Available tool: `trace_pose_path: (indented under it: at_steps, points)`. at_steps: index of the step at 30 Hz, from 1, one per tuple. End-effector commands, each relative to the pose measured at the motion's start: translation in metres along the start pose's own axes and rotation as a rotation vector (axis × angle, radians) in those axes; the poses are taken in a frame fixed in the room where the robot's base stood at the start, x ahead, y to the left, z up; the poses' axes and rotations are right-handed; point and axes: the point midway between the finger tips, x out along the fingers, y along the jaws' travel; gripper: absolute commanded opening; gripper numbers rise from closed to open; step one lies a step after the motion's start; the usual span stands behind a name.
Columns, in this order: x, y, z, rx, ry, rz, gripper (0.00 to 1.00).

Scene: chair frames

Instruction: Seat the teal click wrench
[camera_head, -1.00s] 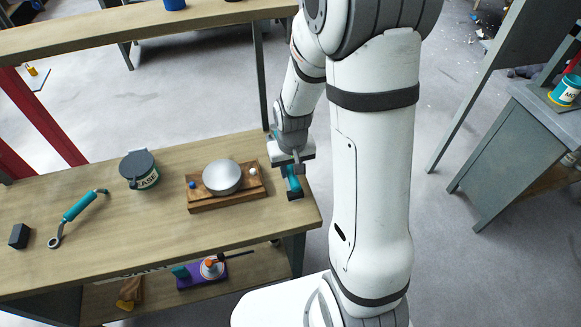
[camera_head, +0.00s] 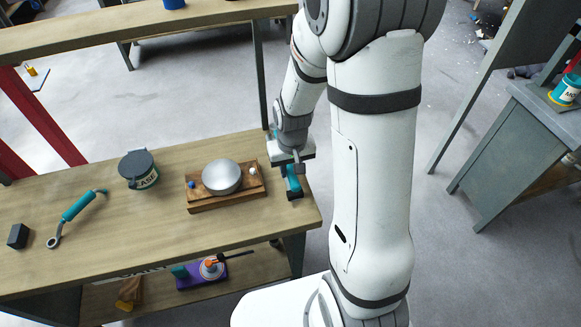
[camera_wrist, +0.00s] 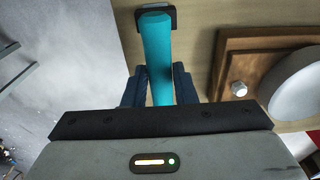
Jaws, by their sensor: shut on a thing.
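My gripper (camera_head: 290,167) is at the right end of the workbench, pointing down. In the wrist view its two dark fingers (camera_wrist: 158,82) are shut on a teal handle (camera_wrist: 157,55), which I take to be the click wrench. The handle's far end meets a dark square piece (camera_wrist: 170,13); I cannot tell whether it sits in it or is part of it. In the head view the teal handle (camera_head: 293,183) shows below the gripper, near the bench edge. Its near end is hidden by the gripper.
Further left are a lidded pot (camera_head: 139,169), another teal-handled ring wrench (camera_head: 77,206) and a black block (camera_head: 18,236). The bench's right edge (camera_head: 312,206) is close.

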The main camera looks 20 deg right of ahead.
Motion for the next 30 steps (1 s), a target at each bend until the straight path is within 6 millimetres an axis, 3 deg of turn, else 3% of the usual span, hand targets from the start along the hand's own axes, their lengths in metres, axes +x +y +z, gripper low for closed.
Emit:
trace_pose_path:
  at_steps: [16,27,28,30]
  points:
    - [0.017,-0.001,0.001,-0.001,0.000,0.000,0.00]
    - [0.018,-0.001,0.001,-0.001,0.000,0.000,0.00]
    - [0.018,-0.001,0.001,-0.001,0.000,0.000,0.26]
    - [0.018,-0.001,0.001,-0.001,0.000,0.000,0.32]
